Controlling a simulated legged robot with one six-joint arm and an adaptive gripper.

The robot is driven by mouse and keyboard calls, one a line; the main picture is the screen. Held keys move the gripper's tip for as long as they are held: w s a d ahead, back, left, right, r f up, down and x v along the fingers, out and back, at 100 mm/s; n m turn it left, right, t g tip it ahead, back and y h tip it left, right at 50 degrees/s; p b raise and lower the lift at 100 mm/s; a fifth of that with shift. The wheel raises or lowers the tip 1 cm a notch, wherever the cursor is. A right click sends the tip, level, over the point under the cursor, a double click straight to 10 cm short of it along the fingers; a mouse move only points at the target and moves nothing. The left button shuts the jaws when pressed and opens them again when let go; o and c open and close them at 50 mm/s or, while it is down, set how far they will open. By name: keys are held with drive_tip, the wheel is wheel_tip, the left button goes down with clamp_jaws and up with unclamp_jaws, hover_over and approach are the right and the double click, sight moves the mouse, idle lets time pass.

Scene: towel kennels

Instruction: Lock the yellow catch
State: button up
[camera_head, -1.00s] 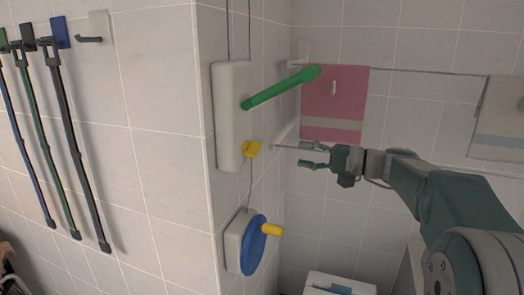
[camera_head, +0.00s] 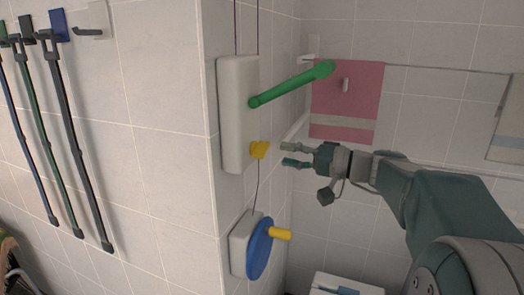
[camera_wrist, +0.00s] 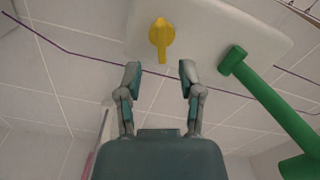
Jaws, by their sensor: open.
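The yellow catch (camera_head: 260,150) sticks out from the lower part of a white wall plate (camera_head: 238,120). It also shows in the wrist view (camera_wrist: 162,36), ahead of my fingers, with its narrow end pointing down toward the gap. A green lever (camera_head: 292,84) sits on the same plate above the catch, and shows at the right in the wrist view (camera_wrist: 265,95). My gripper (camera_head: 286,155) is open and empty, just right of the catch in the head view. In the wrist view its fingertips (camera_wrist: 160,75) are spread either side of the catch's line, apart from it.
A blue wheel with a yellow knob (camera_head: 259,246) is mounted below the plate, with a cord running down to it. A pink towel (camera_head: 346,102) hangs on a rail behind. Leashes (camera_head: 75,145) hang on the left wall. A white box (camera_head: 345,284) stands at the bottom.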

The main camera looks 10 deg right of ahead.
sight(265, 148)
drive_tip(key=x, duration=0.6)
drive_tip(key=shift+d, duration=0.1)
clamp_jaws()
